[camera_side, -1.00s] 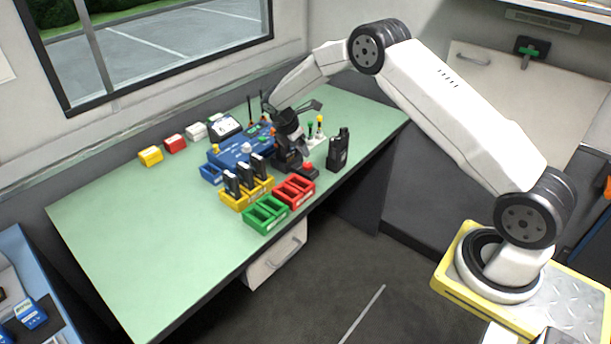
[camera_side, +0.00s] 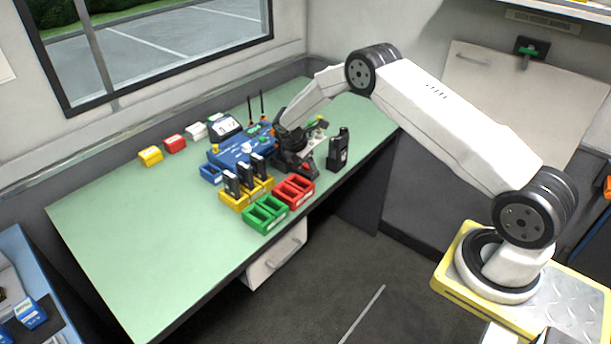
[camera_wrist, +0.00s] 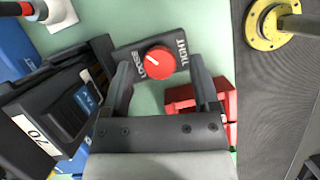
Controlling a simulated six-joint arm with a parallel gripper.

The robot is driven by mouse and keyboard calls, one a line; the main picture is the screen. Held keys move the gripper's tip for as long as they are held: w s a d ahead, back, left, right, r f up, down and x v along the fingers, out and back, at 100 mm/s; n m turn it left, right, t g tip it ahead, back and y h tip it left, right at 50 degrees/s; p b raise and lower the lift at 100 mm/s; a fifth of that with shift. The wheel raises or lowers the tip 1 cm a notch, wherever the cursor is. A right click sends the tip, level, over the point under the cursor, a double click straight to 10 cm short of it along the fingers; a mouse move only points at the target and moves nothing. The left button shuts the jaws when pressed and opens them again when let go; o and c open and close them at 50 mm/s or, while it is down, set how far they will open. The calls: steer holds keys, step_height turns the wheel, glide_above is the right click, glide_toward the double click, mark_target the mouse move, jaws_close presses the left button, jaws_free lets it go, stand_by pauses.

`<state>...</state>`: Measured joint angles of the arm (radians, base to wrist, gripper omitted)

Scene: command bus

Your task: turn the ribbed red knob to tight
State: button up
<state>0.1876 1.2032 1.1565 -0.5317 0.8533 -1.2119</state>
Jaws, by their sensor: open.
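The ribbed red knob (camera_wrist: 160,62) sits on a dark plate (camera_wrist: 128,53) lettered LOOSE and TIGHT. The white line on the knob points up and left, on the LOOSE side, away from TIGHT. My gripper (camera_wrist: 161,70) is open and empty. In the wrist view its two fingers stand to the left and right of the knob, with a gap on each side; I cannot tell their height over it. In the side view my gripper (camera_side: 295,158) is low over the green bench, and it largely hides the knob.
In the wrist view a dark radio (camera_wrist: 55,115) stands close on the left and a red bin (camera_wrist: 188,98) lies behind the right finger. In the side view a blue unit (camera_side: 235,152), yellow holder (camera_side: 235,203), green bin (camera_side: 262,218) and upright radio (camera_side: 338,150) crowd round.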

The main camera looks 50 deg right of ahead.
steer(key=shift+d+f, duration=0.1)
steer(key=shift+f, duration=0.1)
jaws_close()
steer(key=shift+w+m+g+y, duration=0.15)
steer(key=shift+m+g, duration=0.3)
steer(key=shift+m, duration=0.75)
steer(key=shift+s+m+g+y, duration=0.15)
steer(key=shift+m+g, duration=0.3)
steer(key=shift+m, duration=0.75)
steer(key=shift+w, duration=0.1)
jaws_free()
